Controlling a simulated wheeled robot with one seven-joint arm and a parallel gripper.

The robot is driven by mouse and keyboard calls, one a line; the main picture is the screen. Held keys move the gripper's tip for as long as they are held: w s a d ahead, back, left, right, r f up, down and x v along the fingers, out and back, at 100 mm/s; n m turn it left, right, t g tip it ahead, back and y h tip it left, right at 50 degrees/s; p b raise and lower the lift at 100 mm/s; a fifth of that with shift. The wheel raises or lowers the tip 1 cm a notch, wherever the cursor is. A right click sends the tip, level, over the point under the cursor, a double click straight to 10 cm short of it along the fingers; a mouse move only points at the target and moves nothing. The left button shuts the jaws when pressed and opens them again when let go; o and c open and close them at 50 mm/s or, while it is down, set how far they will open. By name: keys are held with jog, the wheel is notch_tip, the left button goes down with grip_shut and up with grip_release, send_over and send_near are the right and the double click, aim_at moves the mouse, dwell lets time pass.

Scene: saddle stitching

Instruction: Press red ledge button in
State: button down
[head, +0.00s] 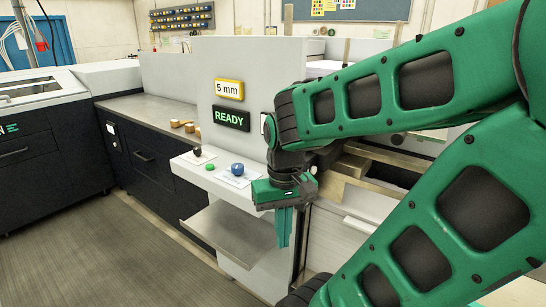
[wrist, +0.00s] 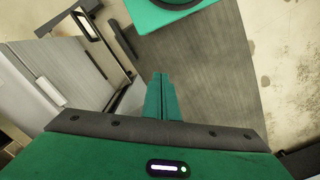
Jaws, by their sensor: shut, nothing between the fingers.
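The white ledge (head: 190,164) juts from the grey panel in the head view. On it I see a black knob (head: 197,151), a green button (head: 209,167) and a blue knob (head: 237,169). No red button shows in either view; my gripper and wrist cover the ledge's right end. My gripper (head: 284,240) points down at the right end of the ledge, its green fingers together and empty. The shut fingers (wrist: 160,78) also show in the wrist view, over the grey floor.
The panel carries a "5 mm" sign (head: 229,89) and a "READY" display (head: 231,118). A grey metal shelf (head: 232,233) sits below the ledge, close to my fingers. Open floor (head: 90,235) lies at left. The wrist view shows a machine side (wrist: 45,80) at left.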

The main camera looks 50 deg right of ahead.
jog(key=shift+w+a, duration=0.15)
jog(key=shift+w, duration=0.1)
jog(key=w+d+r+m+h, duration=0.3)
jog(key=w+d+r+m, duration=0.7)
jog(key=w+d+r, duration=0.7)
jog(key=w+d, duration=0.1)
jog(key=w, duration=0.2)
jog(key=shift+d+r+m+h, duration=0.15)
jog(key=shift+r+m+h, duration=0.05)
jog(key=shift+m+h, duration=0.1)
jog(key=shift+w, duration=0.1)
jog(key=x, duration=0.8)
jog(key=a+x, duration=0.1)
jog(key=x, duration=0.4)
jog(key=shift+w+f, duration=0.2)
jog(key=shift+f, duration=0.45)
